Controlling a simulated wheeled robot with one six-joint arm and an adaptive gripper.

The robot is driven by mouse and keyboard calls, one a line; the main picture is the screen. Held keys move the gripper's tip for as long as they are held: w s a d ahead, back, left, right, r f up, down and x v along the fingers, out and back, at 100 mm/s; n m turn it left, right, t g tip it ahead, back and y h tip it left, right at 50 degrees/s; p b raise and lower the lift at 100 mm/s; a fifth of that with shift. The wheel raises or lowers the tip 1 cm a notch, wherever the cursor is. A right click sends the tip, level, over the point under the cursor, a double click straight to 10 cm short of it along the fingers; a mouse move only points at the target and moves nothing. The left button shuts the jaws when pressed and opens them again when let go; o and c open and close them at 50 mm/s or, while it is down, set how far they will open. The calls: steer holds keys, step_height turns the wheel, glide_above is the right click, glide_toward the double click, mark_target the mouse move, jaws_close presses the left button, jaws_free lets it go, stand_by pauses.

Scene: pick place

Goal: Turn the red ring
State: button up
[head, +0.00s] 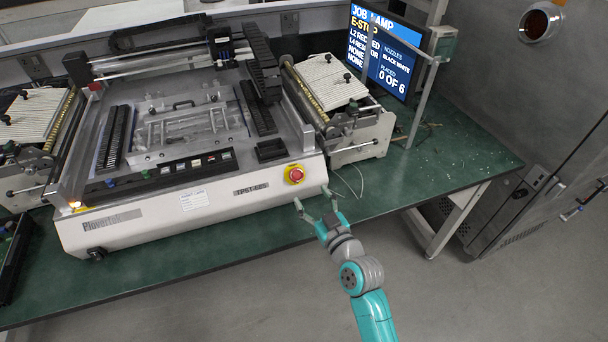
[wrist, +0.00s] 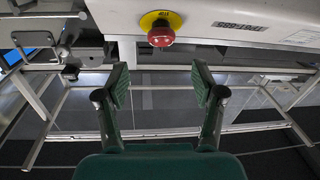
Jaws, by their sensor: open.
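The red ring is the round red knob (head: 295,175) on a yellow base, on the front right of the white machine (head: 240,196). In the wrist view the red knob (wrist: 161,36) sticks out from its yellow disc (wrist: 160,19) on the machine's face, above and beyond the fingertips. My gripper (head: 315,203) is in front of the machine's right corner, a little below and right of the knob. Its two fingers are spread wide with nothing between them, and the wrist view shows the same open gap (wrist: 158,84). The gripper and the knob are apart.
The green table (head: 455,165) carries the machine and a screen (head: 385,55) reading E-STOP and "0 OF 6". A feeder unit (head: 355,135) stands right of the knob. Thin wires (head: 350,184) lie near the gripper. The space before the table's front edge is free.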

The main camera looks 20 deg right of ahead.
mark_target(297, 177)
steer(key=w, duration=0.5)
steer(key=w+a, duration=0.1)
steer(key=w, duration=0.2)
steer(key=shift+w, duration=0.3)
steer(key=c, duration=1.1)
steer(key=shift+c, duration=0.3)
steer(key=shift+a+m+h, duration=0.1)
steer(key=shift+m+h, duration=0.6)
steer(key=shift+m, duration=0.4)
steer(key=shift+a+m+h, duration=0.1)
steer(key=shift+m+h, duration=1.4)
steer(key=shift+m, duration=0.5)
steer(key=shift+m+g+h, duration=0.8)
steer(key=shift+m+h, duration=0.7)
steer(key=shift+m, duration=0.8)
steer(key=shift+m+h, duration=0.3)
steer(key=shift+m, duration=0.1)
